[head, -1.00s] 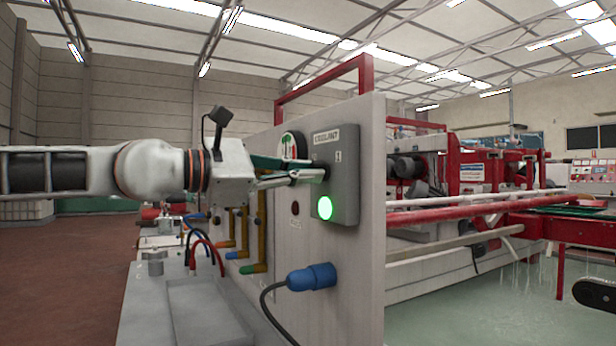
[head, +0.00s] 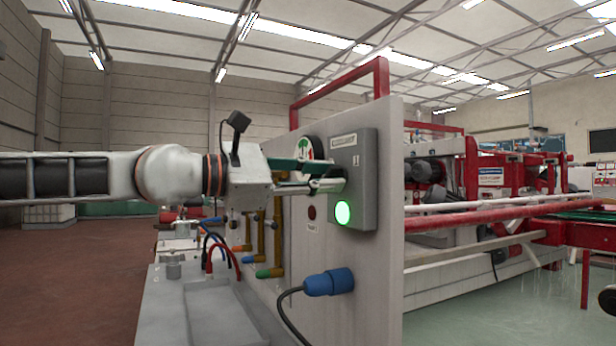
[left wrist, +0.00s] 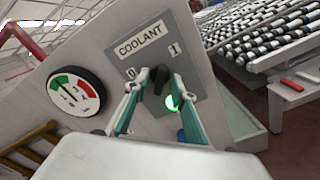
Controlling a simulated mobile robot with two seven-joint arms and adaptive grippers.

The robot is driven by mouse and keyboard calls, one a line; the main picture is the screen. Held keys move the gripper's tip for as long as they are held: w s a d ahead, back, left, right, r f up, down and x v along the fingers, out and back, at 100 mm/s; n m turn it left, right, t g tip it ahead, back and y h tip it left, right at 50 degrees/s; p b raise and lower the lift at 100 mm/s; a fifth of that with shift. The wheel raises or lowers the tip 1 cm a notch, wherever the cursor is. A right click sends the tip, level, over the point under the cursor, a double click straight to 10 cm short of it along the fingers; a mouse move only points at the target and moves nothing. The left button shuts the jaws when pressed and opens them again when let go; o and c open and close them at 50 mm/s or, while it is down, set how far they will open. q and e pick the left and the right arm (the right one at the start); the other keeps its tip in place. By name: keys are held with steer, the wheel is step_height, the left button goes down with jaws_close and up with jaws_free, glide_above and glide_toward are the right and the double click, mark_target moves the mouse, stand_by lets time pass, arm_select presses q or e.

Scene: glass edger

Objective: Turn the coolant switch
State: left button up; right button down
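The coolant switch (left wrist: 159,78) is a dark knob on a grey control box (head: 366,187) labelled COOLANT, with marks 0 and 1 above it. A round green lamp (head: 343,213) glows below it; it also shows partly in the left wrist view (left wrist: 172,102). My left gripper (head: 341,179) reaches the box face from the left. In the left wrist view its two fingers (left wrist: 160,76) stand apart, one on each side of the knob; firm contact is not visible. The knob is hidden by the fingers in the head view. My right gripper is not in view.
A pressure gauge (left wrist: 75,92) sits left of the box. Below are coloured-handled levers (head: 270,272), a dark red button (head: 311,213) and a blue plug (head: 329,282) with a cable. A red guard rail (head: 381,80) rises above the panel. Open floor (head: 60,285) lies at left.

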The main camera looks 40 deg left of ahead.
arm_select(q)
steer(key=v, duration=1.2)
steer(key=shift+d, duration=0.1)
stand_by(0.6)
